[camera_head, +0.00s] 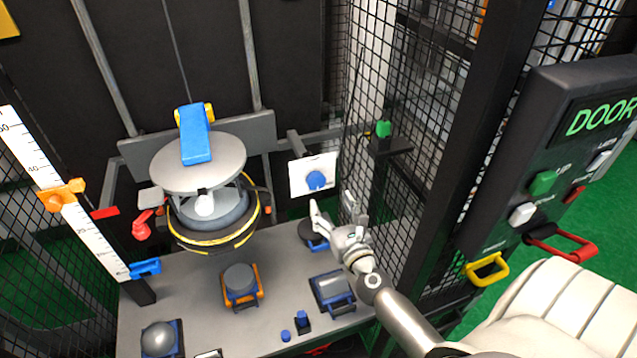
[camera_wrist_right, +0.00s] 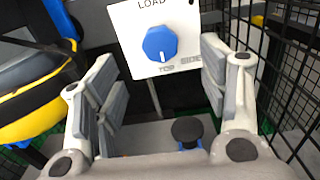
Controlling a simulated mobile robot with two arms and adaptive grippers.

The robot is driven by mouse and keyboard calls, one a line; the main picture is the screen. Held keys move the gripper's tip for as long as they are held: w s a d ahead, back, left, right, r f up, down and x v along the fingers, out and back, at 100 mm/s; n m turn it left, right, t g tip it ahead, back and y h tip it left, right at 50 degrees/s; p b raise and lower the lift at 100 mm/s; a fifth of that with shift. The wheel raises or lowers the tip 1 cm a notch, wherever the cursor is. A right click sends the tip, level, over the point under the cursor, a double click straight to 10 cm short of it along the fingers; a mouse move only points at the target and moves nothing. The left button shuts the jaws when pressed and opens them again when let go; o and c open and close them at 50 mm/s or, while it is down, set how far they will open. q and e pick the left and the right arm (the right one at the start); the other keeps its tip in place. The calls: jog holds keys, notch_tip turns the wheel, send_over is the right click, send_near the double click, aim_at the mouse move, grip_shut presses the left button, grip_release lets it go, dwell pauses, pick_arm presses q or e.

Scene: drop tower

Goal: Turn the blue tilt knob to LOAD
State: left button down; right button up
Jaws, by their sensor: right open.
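The blue tilt knob (camera_head: 316,180) sits on a white plate (camera_head: 299,179) at the right of the drop tower. In the right wrist view the knob (camera_wrist_right: 160,43) is round and faceted, and a white pointer mark on it points down. The word LOAD is printed above it on the plate (camera_wrist_right: 124,27), with TOP and SIDE below. My right gripper (camera_head: 335,212) is open and empty, just below and in front of the plate. In the right wrist view the knob lies between and beyond its spread fingers (camera_wrist_right: 160,85), apart from them. My left gripper is not in view.
The round carriage (camera_head: 198,163) with a blue block on top stands left of the knob. A grey table (camera_head: 195,290) below holds several small objects. A wire mesh wall and black post (camera_head: 483,150) stand close on the right, with a DOOR control panel (camera_head: 545,150) beyond.

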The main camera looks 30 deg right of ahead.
aim_at(318, 183)
jog(key=x, duration=0.8)
jog(key=shift+w+f+p, duration=0.1)
jog(key=shift+w+p, duration=0.2)
jog(key=shift+w, duration=0.55)
jog(key=shift+d, duration=0.1)
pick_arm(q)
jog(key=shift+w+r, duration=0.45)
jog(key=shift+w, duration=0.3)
pick_arm(e)
jog(key=shift+w, duration=0.1)
jog(key=c, duration=1)
